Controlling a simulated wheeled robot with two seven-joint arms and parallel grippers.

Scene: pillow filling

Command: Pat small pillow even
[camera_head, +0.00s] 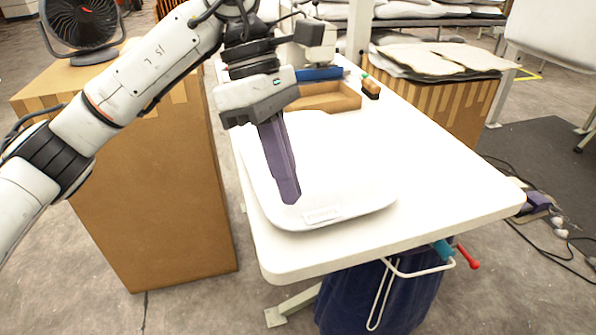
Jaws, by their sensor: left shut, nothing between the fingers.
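The small white pillow (345,170) lies flat on the white table (440,165), near its front left edge, with a pale label patch at its near edge. My left gripper (290,198) is shut and empty. Its dark purple fingers point down over the left part of the pillow, with the tips near its front half. The tips appear to be at the pillow's surface, but I cannot tell whether they press on it. The fingers hide a strip of the pillow. My right gripper is not in view.
A shallow cardboard tray (330,97) and a small brush-like item (371,88) are at the table's back. A large cardboard box (150,190) with a black fan (82,25) stands left. The table's right side is clear. Dark blue cloth (375,300) hangs below the front edge.

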